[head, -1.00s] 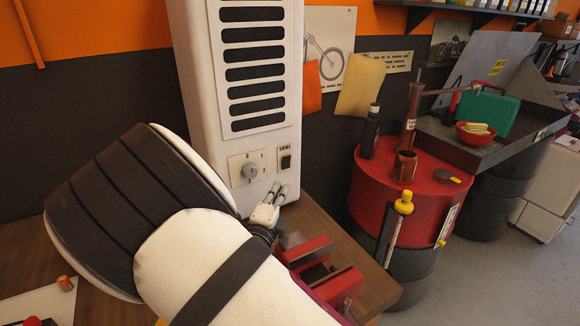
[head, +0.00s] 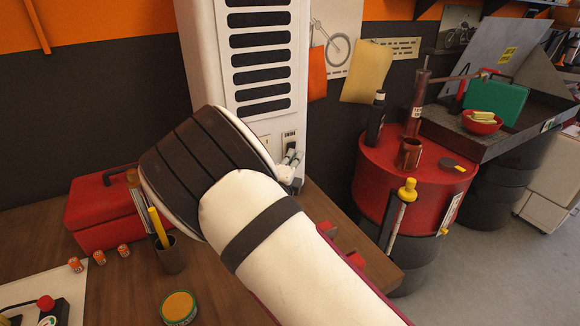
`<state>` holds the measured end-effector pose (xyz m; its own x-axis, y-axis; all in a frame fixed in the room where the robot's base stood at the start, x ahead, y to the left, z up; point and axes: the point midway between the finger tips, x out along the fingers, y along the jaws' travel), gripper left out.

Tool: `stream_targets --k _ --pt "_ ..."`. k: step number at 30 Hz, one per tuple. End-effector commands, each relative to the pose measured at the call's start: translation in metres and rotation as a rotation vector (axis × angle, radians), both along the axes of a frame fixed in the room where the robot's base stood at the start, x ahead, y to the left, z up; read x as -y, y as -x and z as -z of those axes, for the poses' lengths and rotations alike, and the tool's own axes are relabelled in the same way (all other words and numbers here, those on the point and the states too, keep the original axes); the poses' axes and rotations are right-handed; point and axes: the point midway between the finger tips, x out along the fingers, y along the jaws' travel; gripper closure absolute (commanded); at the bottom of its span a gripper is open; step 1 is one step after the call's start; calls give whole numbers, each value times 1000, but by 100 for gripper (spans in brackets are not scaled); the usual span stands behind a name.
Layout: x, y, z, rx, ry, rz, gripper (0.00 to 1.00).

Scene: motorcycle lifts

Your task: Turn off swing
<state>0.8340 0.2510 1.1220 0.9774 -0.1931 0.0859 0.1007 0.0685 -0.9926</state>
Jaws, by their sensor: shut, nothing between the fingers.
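The white tower unit (head: 215,75) with black vent slots stands at the back of the wooden bench. On its front, near the bottom right, is the small black swing switch (head: 290,143) under a tiny label. My gripper (head: 294,158) is shut and empty, with its fingertips at the lower part of the switch; I cannot tell whether they touch it. The switch position is partly hidden by the fingers. The round dial to the left of the switch is mostly hidden behind my arm.
A red toolbox (head: 103,205), a pen cup (head: 169,254), a round tin (head: 179,307) and several small orange cans stand on the bench at left. A red vise is partly behind my arm. A red drum (head: 415,190) with a bottle and tools stands at right.

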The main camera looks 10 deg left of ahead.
Motion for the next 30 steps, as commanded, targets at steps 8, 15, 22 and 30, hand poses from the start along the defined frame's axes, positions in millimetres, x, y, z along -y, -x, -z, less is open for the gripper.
stream_targets --k 8,15,22,30 --pt "2 -11 -1 0 0 -1 100" --pt "1 -12 -2 1 0 -1 100" --pt "-2 -16 -5 -6 5 0 100" --pt "-2 -10 -7 -7 5 2 100"
